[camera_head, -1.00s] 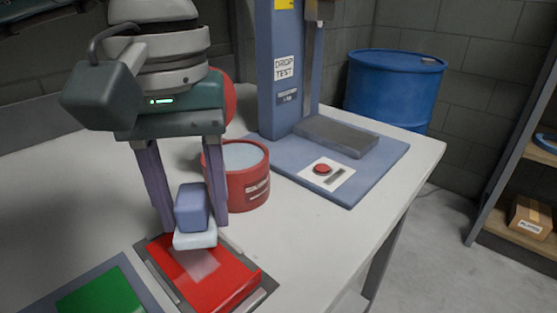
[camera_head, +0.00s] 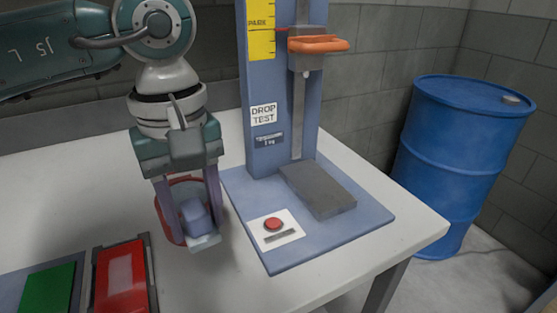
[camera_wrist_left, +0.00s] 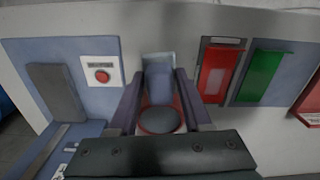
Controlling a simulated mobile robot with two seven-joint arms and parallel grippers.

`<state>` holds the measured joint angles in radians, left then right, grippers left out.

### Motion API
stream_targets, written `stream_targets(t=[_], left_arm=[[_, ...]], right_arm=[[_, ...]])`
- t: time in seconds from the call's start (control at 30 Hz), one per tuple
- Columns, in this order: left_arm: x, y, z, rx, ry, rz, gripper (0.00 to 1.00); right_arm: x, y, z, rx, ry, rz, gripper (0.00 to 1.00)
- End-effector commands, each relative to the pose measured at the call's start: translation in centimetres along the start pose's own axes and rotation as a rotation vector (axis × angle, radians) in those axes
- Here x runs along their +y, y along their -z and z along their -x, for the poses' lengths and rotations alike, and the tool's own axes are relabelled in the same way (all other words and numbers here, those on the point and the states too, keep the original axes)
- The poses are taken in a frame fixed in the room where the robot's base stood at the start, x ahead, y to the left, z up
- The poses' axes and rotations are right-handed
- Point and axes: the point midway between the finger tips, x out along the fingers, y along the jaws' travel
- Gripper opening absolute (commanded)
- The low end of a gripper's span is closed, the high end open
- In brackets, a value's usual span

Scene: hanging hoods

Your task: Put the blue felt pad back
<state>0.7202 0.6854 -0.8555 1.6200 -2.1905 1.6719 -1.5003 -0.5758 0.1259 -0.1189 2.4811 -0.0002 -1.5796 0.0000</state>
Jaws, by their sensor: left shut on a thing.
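My left gripper (camera_head: 192,222) is shut on a small blue block with a pale flat base, which looks like the blue felt pad (camera_head: 196,215). It holds the block in front of the red round tub (camera_head: 165,222), which the fingers partly hide. I cannot tell whether the base touches the table. In the left wrist view the blue block (camera_wrist_left: 160,82) sits between the two fingers, and the tub's red rim (camera_wrist_left: 144,125) shows around a dark disc. My right gripper is not in view.
A drop test stand (camera_head: 262,130) with a grey plate (camera_head: 318,190) and a red button (camera_head: 273,224) stands right of the gripper. A red tray (camera_head: 122,280) and a green pad (camera_head: 48,288) lie at front left. A blue drum (camera_head: 450,150) stands beyond the white table (camera_head: 250,295).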

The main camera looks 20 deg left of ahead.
Motion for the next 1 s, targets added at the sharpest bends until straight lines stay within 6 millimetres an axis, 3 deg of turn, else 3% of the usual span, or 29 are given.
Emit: stream_targets(t=[0.27, 0.7, 1.0], left_arm=[[0.0, -0.1, -2.9, -0.002, 0.000, -0.002, 0.00], [0.0, 0.0, -9.6, 0.002, -0.001, -0.003, 0.00], [0.0, 0.0, -10.7, 0.000, -0.001, -0.002, 0.00]], right_arm=[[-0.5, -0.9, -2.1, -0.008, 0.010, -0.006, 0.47], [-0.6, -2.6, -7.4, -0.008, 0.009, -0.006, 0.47], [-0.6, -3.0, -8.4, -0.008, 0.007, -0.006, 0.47]])
